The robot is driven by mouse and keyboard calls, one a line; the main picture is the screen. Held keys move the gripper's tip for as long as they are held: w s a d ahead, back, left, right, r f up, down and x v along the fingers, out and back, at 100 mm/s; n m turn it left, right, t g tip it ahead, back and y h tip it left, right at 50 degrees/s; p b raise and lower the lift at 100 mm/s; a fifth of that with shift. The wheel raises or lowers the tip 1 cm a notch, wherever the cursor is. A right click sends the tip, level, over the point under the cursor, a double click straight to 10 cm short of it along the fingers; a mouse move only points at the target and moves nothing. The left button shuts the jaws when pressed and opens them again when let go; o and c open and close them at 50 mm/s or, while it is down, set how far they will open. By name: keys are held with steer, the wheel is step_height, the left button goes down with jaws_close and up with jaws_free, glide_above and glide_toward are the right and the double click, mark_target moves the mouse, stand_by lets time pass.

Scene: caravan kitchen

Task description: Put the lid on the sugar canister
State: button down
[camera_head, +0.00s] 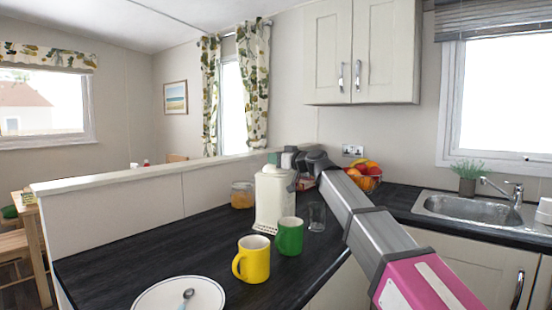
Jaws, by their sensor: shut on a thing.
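A small squat jar (242,195) with tan sides stands on the dark counter, left of a tall cream container (272,205). My gripper (280,158) is at the end of my arm, which reaches in from the lower right.
A green mug (289,236), a yellow mug (252,260) and a clear glass (317,217) stand in front. A plate with a spoon (180,296) is at the near edge. A fruit bowl (366,181) sits behind my arm. A low partition (130,205) borders the counter; the counter's left part is clear.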

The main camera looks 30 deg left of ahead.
steer(key=shift+f, duration=0.15)
steer(key=c, duration=1.2)
jaws_free()
steer(key=d, duration=0.3)
steer(key=s+d, duration=0.1)
steer(key=d, duration=0.7)
steer(key=shift+s+f, duration=0.1)
steer(key=shift+s, duration=0.05)
